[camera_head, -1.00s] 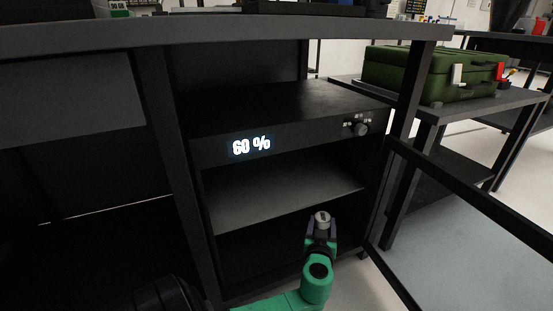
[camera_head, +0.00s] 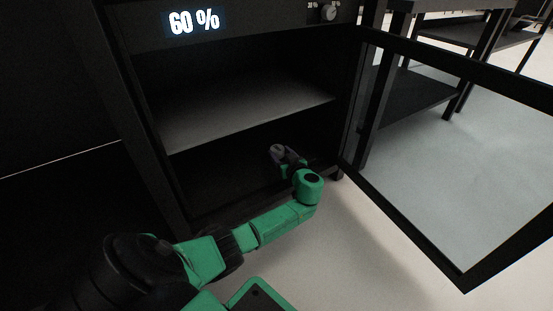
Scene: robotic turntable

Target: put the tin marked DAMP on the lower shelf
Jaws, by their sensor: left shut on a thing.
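My left gripper (camera_head: 284,157), on the green arm from the lower left, is at the lower opening of the dark cabinet (camera_head: 160,110). It is shut on a small grey tin (camera_head: 277,150), below the level of the middle shelf (camera_head: 240,108). The tin's marking cannot be read. The lower shelf (camera_head: 225,190) is very dark, and I cannot tell whether the tin touches it. My right gripper is not in view.
The cabinet's glass door (camera_head: 430,175) stands open to the right. A lit display reading 60 % (camera_head: 194,22) and a knob (camera_head: 328,12) are above the opening. The middle shelf looks empty. A dark side table (camera_head: 415,95) stands behind the door.

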